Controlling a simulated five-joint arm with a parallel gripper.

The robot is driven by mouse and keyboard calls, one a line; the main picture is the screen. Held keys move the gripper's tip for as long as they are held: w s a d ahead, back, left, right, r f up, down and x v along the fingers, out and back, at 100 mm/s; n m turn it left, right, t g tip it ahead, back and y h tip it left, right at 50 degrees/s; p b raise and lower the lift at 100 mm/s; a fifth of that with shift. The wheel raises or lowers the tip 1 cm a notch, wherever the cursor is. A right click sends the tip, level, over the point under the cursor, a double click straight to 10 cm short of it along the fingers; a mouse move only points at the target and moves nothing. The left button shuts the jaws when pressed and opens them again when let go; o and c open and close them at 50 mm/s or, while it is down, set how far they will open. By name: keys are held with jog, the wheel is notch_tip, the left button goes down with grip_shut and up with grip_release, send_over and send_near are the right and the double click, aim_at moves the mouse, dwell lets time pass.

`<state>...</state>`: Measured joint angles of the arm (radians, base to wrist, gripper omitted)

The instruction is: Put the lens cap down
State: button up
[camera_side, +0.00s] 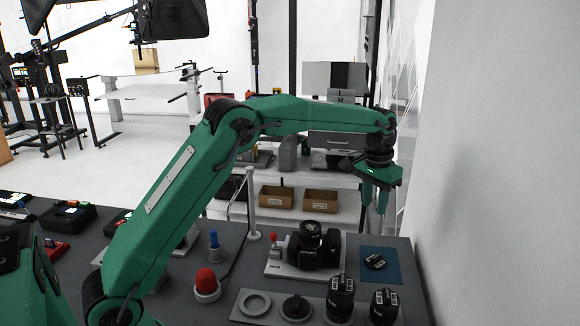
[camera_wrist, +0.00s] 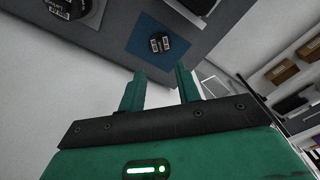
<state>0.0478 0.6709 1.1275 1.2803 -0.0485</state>
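A small black disc with white labels, which looks like the lens cap (camera_side: 375,262), lies on a blue mat (camera_side: 395,277) at the right of the dark table. The cap also shows in the wrist view (camera_wrist: 160,43), on the blue mat (camera_wrist: 133,42). My gripper (camera_side: 373,208) points down well above the cap and mat, not touching them. In the wrist view my gripper (camera_wrist: 160,72) has its two fingers apart with nothing between them.
A black camera (camera_side: 312,245) stands on a light plate left of the mat. In front, a grey holder (camera_side: 262,318) carries a ring, a round black piece and two black lenses (camera_side: 341,297). A red-topped knob (camera_side: 206,283) stands further left. A wall rises at right.

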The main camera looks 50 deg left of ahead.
jog(key=s+a+r+t, duration=0.1)
jog(key=s+r, duration=0.4)
jog(key=s, duration=0.4)
jog(key=s+a+r+t, duration=0.1)
jog(key=s+r, duration=0.5)
jog(key=s, duration=0.2)
jog(key=s+f+t, duration=0.1)
jog(key=s+f, duration=0.1)
jog(key=s, duration=0.7)
jog(key=s+f+t, duration=0.1)
jog(key=s+f, duration=0.2)
jog(key=s, duration=0.7)
jog(key=shift+a+t, duration=0.4)
